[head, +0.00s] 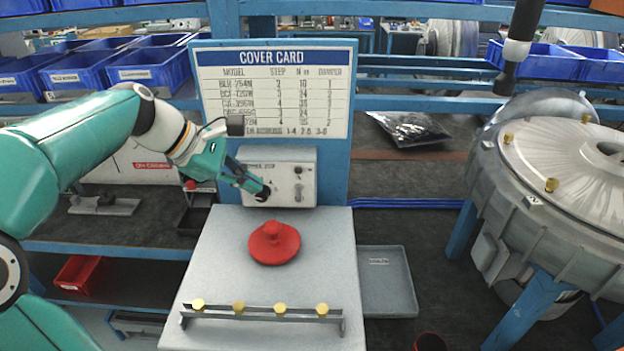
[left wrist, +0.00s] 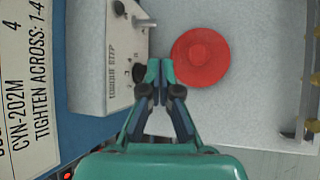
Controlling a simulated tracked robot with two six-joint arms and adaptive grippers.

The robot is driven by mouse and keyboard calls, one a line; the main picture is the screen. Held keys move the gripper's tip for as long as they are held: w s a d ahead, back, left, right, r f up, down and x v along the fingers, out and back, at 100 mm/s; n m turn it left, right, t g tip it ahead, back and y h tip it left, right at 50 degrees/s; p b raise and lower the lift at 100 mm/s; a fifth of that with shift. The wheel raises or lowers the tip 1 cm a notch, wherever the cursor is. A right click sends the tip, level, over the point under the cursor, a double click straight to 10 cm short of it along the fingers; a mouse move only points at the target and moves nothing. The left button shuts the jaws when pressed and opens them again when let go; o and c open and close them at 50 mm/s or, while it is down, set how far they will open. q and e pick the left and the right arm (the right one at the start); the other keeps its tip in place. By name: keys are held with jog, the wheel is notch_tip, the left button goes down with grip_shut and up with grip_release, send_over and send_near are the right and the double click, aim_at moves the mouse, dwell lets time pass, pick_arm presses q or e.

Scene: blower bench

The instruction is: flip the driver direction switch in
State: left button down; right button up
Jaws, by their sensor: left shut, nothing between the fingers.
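The grey driver box (head: 290,174), labelled for torque step, stands at the back of the bench below the card. It also shows in the left wrist view (left wrist: 97,45). A small metal lever switch (left wrist: 143,22) sticks out of its front face, with a dark knob (left wrist: 118,8) beside it. Another knob (left wrist: 138,72) is near the torque step label. My left gripper (head: 264,193) is shut and empty in front of the left part of the box. Its closed tips (left wrist: 160,72) are near the torque step knob; I cannot tell whether they touch. My right gripper is out of view.
A red round part (head: 274,243) lies on the grey bench top (head: 215,265). A rack (head: 290,316) with several brass nuts stands at its front. A dark tool (head: 515,50) hangs at upper right above the large blower housing (head: 560,170). A grey tray (head: 388,282) is right of the bench.

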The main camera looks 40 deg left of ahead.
aim_at(285, 200)
pick_arm(q)
jog(key=x, duration=0.9)
jog(key=shift+w+a+f+p, duration=0.1)
jog(key=shift+w+f+p, duration=0.15)
jog(key=shift+w+p, duration=0.15)
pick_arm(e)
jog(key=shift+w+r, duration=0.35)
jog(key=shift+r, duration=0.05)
pick_arm(q)
jog(key=shift+a, duration=0.15)
jog(key=shift+r, duration=0.1)
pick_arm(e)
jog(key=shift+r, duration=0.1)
pick_arm(q)
jog(key=shift+r+p, duration=0.2)
jog(key=shift+p, duration=0.1)
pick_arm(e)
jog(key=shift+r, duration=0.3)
